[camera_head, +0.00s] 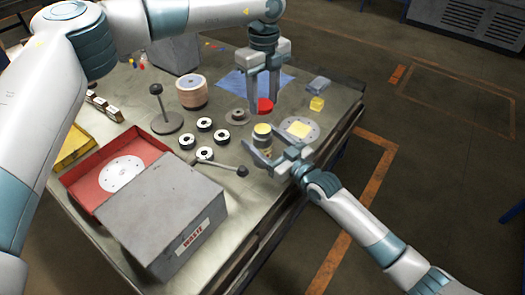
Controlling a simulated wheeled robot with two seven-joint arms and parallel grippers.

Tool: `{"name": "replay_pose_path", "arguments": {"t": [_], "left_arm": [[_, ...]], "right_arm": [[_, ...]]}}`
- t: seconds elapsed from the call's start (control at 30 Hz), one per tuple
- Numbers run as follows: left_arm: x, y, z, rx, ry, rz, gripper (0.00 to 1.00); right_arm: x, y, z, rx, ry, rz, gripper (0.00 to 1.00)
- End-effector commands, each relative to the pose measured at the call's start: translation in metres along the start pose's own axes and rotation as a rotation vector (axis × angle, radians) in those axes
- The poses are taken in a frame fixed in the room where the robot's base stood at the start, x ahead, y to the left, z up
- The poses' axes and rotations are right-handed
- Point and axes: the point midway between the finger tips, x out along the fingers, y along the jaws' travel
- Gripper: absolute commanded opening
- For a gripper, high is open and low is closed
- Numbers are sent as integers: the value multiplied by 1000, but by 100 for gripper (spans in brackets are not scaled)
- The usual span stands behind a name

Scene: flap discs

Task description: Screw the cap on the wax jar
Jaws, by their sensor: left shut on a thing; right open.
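A red cap (265,106) is between the fingertips of my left gripper (263,98), which is shut on it and points down. The cap is held just above and slightly to the right of the wax jar (262,138), with a small gap seen between them. The jar is small and yellowish with a dark band and stands upright on the table. My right gripper (262,149) is open and low over the table, with its fingers to either side of the jar's lower part. The gripper partly hides the jar's base, and I cannot tell whether the fingers touch it.
A round grey plate (313,139) with a yellow block lies just right of the jar. A blue cloth (232,82) lies behind.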

Motion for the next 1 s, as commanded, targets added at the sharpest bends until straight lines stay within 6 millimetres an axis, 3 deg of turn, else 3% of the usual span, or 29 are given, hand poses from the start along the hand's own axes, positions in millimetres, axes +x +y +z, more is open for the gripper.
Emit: {"name": "replay_pose_path", "arguments": {"t": [0.27,0.53,0.73,1.0], "left_arm": [[0,0,0,0,0,0,22],[0,0,0,0,0,0,22],[7,0,0,0,1,2,22],[39,0,0,0,2,2,22]], "right_arm": [[1,0,0,0,0,0,68],[1,0,0,1,0,0,6],[0,0,0,1,0,0,6],[0,0,0,1,0,0,6]]}}
